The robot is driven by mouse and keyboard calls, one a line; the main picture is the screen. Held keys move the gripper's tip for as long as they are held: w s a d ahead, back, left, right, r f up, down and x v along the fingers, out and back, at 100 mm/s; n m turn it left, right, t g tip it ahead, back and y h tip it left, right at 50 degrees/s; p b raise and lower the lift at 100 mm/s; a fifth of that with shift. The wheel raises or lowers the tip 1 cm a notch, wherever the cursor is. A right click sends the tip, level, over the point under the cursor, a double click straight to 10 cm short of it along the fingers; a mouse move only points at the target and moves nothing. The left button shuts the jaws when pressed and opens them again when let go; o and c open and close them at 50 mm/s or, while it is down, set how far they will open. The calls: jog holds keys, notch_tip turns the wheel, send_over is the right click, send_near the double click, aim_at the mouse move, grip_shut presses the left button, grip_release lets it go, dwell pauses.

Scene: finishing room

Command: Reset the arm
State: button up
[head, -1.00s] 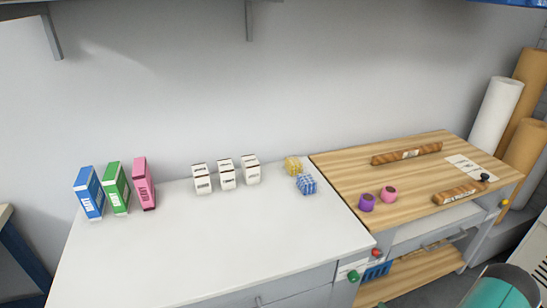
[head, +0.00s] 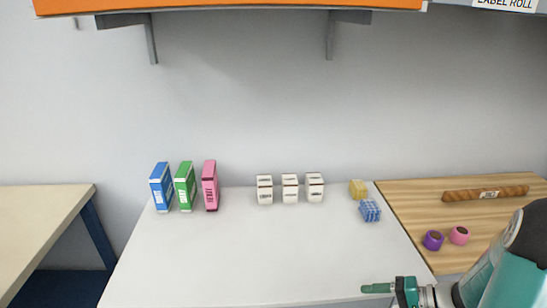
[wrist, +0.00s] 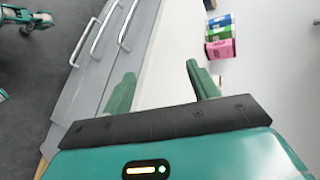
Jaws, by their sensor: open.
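My gripper (head: 384,294) shows at the lower right of the head view, at the front edge of the white counter, with my teal arm behind it. In the wrist view my gripper (wrist: 162,88) has its two green fingers wide apart with nothing between them. Below the fingers are the counter's white top (head: 250,250) and its grey drawer fronts (wrist: 95,75). The gripper touches none of the boxes.
Blue (head: 161,187), green (head: 185,186) and pink (head: 210,186) boxes stand at the counter's back left. Three white cartons (head: 290,189), a yellow block (head: 358,189) and a blue block (head: 370,211) stand further right. A wooden worktop (head: 410,205) holds rolls. An orange shelf (head: 230,8) hangs above.

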jog(key=s+a+r+n+h, duration=0.3)
jog(key=s+a+r+h, duration=0.2)
jog(key=r, duration=0.5)
jog(key=s+a+r+n+h, duration=0.3)
jog(key=s+a+r+h, duration=0.3)
jog(key=r, duration=0.4)
jog(key=shift+a+n+t+h, duration=0.3)
jog(key=shift+a+h, duration=0.05)
jog(key=shift+h, duration=0.05)
jog(key=shift+r, duration=0.1)
